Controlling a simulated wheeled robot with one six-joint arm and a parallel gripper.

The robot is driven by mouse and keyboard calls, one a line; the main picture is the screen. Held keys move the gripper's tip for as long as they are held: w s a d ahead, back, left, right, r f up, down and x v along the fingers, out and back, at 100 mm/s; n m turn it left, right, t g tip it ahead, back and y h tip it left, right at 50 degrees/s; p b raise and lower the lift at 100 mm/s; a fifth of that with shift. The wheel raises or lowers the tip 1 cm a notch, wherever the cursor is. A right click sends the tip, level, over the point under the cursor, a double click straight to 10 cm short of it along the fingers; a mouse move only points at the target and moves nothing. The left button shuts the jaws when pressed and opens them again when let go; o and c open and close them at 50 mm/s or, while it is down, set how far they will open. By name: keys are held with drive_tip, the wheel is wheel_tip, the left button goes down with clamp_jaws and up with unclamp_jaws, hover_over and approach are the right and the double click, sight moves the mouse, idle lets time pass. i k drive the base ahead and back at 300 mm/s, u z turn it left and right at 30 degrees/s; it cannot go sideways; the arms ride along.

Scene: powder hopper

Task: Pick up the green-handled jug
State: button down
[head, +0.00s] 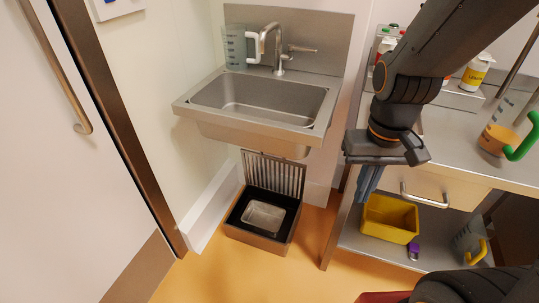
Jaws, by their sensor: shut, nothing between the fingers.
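The green-handled jug (497,136) stands upright on the steel bench at the right side of the head view. It is clear with dark marks, holds something orange low inside, and its green handle points right. My gripper (367,189) points down in front of the bench's left end, well to the left of the jug. Its fingers are shut and empty, apart from the jug.
A white-handled jug (236,48) stands at the sink (195,105). A yellow-handled jug (468,242) and a yellow bin (390,219) are on the shelf below the bench. Bottles (476,72) stand behind. A black box (264,238) is on the floor below the sink.

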sight(512, 130)
drive_tip(key=z, duration=1.2)
drive_tip(key=k, duration=0.35)
drive_tip(key=z, duration=0.45)
drive_tip(key=i, duration=0.85)
drive_tip(key=u, duration=0.4)
